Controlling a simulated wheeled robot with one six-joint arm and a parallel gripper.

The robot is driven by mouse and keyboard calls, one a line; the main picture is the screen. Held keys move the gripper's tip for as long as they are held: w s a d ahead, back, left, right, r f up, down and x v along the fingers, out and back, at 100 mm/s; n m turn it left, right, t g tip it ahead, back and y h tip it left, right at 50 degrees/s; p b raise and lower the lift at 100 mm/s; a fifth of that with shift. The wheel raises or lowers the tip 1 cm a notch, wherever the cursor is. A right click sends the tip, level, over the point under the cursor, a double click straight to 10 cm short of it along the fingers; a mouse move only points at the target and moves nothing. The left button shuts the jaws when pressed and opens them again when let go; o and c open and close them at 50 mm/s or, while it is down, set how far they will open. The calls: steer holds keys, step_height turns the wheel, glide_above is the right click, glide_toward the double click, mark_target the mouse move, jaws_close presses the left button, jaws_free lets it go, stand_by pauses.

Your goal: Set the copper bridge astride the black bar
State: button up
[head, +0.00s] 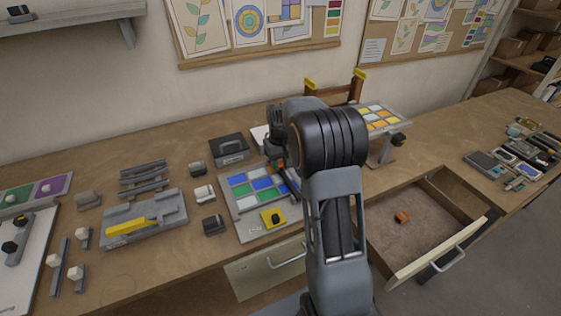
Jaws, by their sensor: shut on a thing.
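My gripper (277,154) is partly hidden behind my own arm, over the back right part of the tray of coloured tiles (243,229). It is shut. A small reddish-copper bit shows at its fingertips and looks like the copper bridge (279,164), mostly hidden. A dark slanting strip (291,182) lies just below it, beside my arm. It may be the black bar, but too little shows to be sure. I cannot tell whether the bridge touches it.
An open drawer (469,249) at the right holds a small orange piece (401,217). A raised tile stand (384,151) is right of my arm.

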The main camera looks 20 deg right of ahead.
steer(key=shift+f, duration=0.2)
stand_by(0.3)
steer(key=shift+f+b, duration=0.65)
steer(key=shift+f, duration=0.15)
steer(key=o, duration=1)
steer(key=shift+r, duration=0.1)
steer(key=shift+r, duration=0.15)
steer(key=shift+r+p, duration=2.8)
steer(key=shift+r, duration=0.6)
steer(key=shift+w, duration=0.1)
